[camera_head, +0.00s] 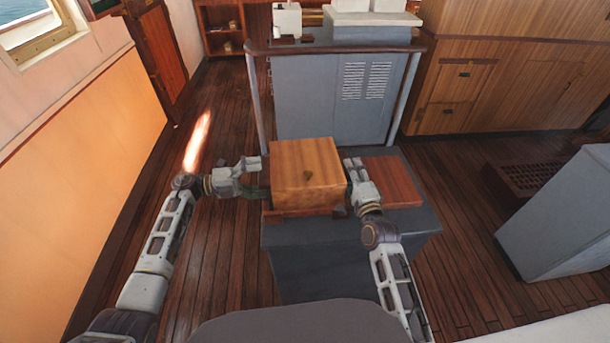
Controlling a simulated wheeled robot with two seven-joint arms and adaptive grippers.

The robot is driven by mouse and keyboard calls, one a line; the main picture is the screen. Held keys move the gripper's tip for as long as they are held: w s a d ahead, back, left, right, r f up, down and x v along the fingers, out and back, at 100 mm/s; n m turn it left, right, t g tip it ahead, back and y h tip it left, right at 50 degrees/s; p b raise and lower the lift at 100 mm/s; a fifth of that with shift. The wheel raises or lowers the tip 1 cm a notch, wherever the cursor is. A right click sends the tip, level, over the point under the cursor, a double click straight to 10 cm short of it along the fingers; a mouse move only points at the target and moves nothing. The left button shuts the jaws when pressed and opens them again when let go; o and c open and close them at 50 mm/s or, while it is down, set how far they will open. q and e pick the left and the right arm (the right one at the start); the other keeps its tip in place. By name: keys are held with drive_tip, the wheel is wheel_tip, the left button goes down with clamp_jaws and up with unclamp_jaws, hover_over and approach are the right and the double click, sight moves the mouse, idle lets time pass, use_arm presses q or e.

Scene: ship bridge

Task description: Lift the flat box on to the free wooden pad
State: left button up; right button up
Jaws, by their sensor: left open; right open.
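The flat box (307,175) is a light wooden block with a small dark mark on its front edge. It sits over a dark reddish wooden pad (284,213), which shows only at its lower edge. The free wooden pad (393,181) lies bare to the right on the same grey stand. My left gripper (262,178) is open at the box's left side. My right gripper (350,178) is open at the box's right side, between the box and the free pad. Whether the fingers touch the box I cannot tell.
The grey stand (320,262) carries both pads. A grey console (335,100) with a rail stands just behind it. Another grey cabinet (560,215) is at the right. Wooden cabinets line the back right, and plank floor (220,265) is clear to the left.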

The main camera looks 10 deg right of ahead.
use_arm(q)
drive_tip(key=shift+w+d, duration=0.1)
drive_tip(key=shift+d, duration=1)
use_arm(e)
drive_tip(key=shift+w, duration=1.15)
